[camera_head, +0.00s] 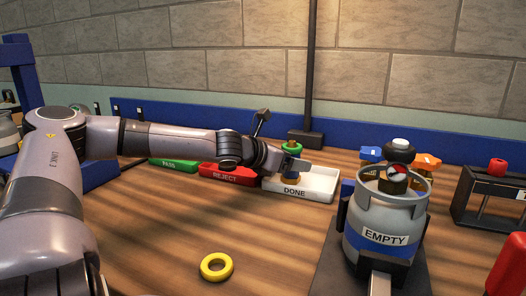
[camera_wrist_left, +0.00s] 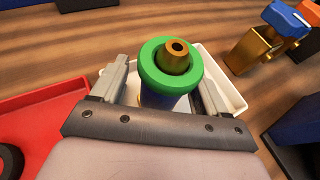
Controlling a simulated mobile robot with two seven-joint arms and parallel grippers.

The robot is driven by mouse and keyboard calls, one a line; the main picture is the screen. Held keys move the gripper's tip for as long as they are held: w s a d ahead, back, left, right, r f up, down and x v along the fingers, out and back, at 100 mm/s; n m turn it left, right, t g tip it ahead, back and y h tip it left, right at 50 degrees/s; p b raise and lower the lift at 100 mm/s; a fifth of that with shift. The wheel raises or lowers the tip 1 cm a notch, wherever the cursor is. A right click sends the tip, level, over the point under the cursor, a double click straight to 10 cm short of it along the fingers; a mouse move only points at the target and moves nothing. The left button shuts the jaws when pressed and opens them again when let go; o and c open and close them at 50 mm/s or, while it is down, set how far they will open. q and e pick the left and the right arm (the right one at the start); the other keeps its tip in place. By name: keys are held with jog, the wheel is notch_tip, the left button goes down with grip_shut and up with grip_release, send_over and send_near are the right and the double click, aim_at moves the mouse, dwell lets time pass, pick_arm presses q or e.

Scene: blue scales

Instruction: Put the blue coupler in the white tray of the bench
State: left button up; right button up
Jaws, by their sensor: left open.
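The blue coupler (camera_wrist_left: 158,98) has a blue body, a green ring around its top and a brass tip. It is upright at the white tray (camera_head: 318,184), which is marked DONE; its base is hidden in the wrist view, so contact with the tray floor is unclear. Its green ring (camera_head: 291,148) shows above my gripper in the head view. My left gripper (camera_wrist_left: 158,92) is open, with one finger on each side of the coupler. The tray's white rim (camera_wrist_left: 228,84) shows beyond the fingers. My right gripper is not in view.
A red REJECT tray (camera_head: 228,174) and a green PASS tray (camera_head: 173,164) stand left of the white tray. A grey cylinder marked EMPTY (camera_head: 385,215) stands to the right, near blue and orange brass fittings (camera_head: 428,162). A yellow ring (camera_head: 216,267) lies on the open bench in front.

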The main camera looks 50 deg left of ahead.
pick_arm(q)
jog(key=shift+s+d+r+p, duration=0.1)
jog(key=shift+s+r+p, duration=0.3)
jog(key=shift+s+p, duration=0.2)
jog(key=shift+p+v, duration=0.55)
jog(key=shift+v, duration=0.55)
jog(key=shift+s, duration=0.3)
jog(key=b+v, duration=0.2)
jog(key=v, duration=0.3)
jog(key=shift+v, duration=0.8)
